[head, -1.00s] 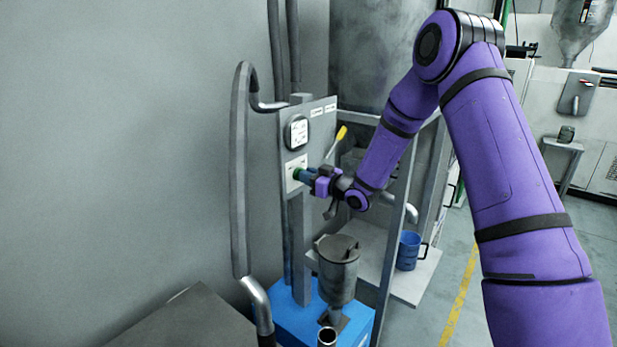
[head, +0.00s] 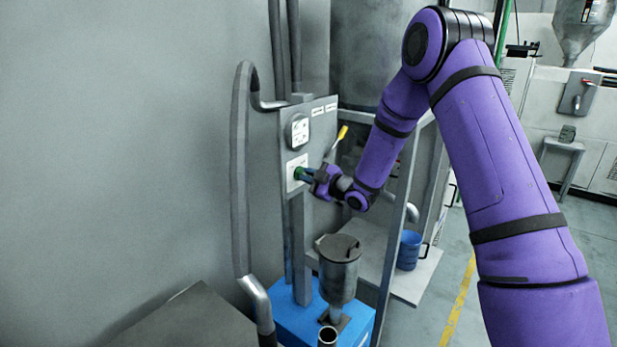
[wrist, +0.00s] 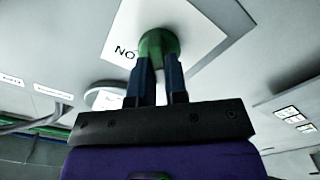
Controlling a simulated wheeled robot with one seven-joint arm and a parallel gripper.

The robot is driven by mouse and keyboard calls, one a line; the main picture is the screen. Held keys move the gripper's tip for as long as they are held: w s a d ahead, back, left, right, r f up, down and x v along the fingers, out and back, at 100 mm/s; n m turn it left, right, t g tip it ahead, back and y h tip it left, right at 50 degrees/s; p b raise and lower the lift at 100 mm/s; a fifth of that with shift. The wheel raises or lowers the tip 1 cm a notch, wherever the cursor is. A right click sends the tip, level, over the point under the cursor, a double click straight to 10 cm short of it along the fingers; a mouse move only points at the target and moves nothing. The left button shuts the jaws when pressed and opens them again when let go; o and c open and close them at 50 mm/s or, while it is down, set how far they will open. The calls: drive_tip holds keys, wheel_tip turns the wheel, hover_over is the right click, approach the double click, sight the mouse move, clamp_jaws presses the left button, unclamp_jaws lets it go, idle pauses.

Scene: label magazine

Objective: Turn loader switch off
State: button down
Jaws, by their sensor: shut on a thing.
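The loader switch is a green round knob (wrist: 158,46) on a white label plate (wrist: 198,30), fixed to a grey panel (head: 322,128). Part of a label reading "NO" shows beside the knob in the wrist view, upside down or turned. My gripper (wrist: 160,75) has its two dark blue fingers on either side of the knob and is shut on it. In the head view my gripper (head: 307,175) meets the green knob (head: 298,173) at the plate, and its fingers partly hide the knob.
A white gauge or socket (head: 299,131) sits above the switch. A yellow-handled lever (head: 342,132) is right of the panel. A grey hopper (head: 339,266) on a blue base (head: 290,318) stands below. A blue mug (head: 409,250) rests on a shelf. A grey pipe (head: 241,170) runs left of the panel.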

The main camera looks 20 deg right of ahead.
idle(0.3)
drive_tip(key=c, duration=1.1)
unclamp_jaws()
drive_tip(key=shift+c, duration=0.2)
drive_tip(key=shift+s+d, duration=0.1)
drive_tip(key=v, duration=1)
drive_tip(key=shift+s+d, duration=0.15)
drive_tip(key=shift+s, duration=0.15)
